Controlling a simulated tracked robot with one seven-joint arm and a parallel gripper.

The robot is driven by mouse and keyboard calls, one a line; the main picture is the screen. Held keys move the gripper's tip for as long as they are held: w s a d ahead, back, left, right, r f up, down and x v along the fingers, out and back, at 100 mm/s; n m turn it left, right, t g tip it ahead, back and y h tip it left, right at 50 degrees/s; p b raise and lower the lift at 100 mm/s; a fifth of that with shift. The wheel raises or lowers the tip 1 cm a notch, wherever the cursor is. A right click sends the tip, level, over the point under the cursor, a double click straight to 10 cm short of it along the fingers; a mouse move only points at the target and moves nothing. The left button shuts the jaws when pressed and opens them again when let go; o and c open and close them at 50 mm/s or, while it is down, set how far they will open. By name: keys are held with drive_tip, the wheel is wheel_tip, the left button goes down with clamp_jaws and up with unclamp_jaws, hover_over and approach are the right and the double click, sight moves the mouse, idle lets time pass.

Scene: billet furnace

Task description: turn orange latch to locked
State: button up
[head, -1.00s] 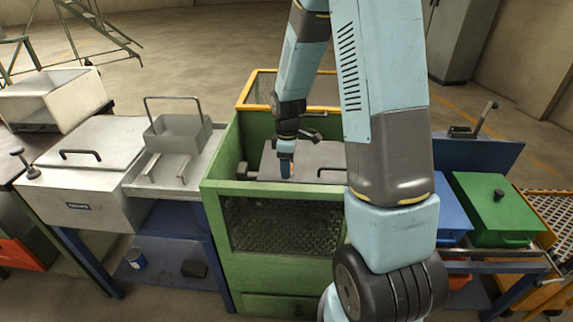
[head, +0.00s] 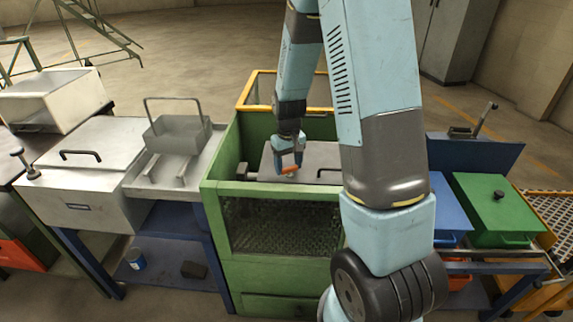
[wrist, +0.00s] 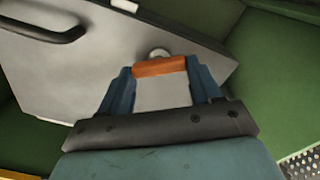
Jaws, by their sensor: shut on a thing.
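The orange latch (wrist: 160,66) is a short bar on the edge of a grey lid (wrist: 60,85), with a round pale pivot showing just behind it. My gripper (wrist: 158,75) is shut on the latch, with one blue finger at each end of the bar. In the head view the latch (head: 289,169) shows as a small orange bar under my gripper (head: 288,160), on the grey lid (head: 312,158) inside the green furnace box (head: 275,205). The lid lies flat. Any lock marking is not visible.
A dark lid handle (wrist: 45,32) stands beside the latch. The green walls of the box rise around the lid. A grey basket (head: 178,135) is on the left bench, and blue and green boxes (head: 495,208) stand at right.

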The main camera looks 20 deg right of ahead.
drive_tip(key=m, duration=0.6)
drive_tip(key=shift+w+d, duration=0.1)
drive_tip(key=shift+w, duration=0.05)
idle(0.4)
drive_tip(key=o, duration=1.1)
drive_tip(key=shift+c, duration=0.2)
wheel_tip(320, 180, up, 14)
drive_tip(key=shift+f, duration=0.15)
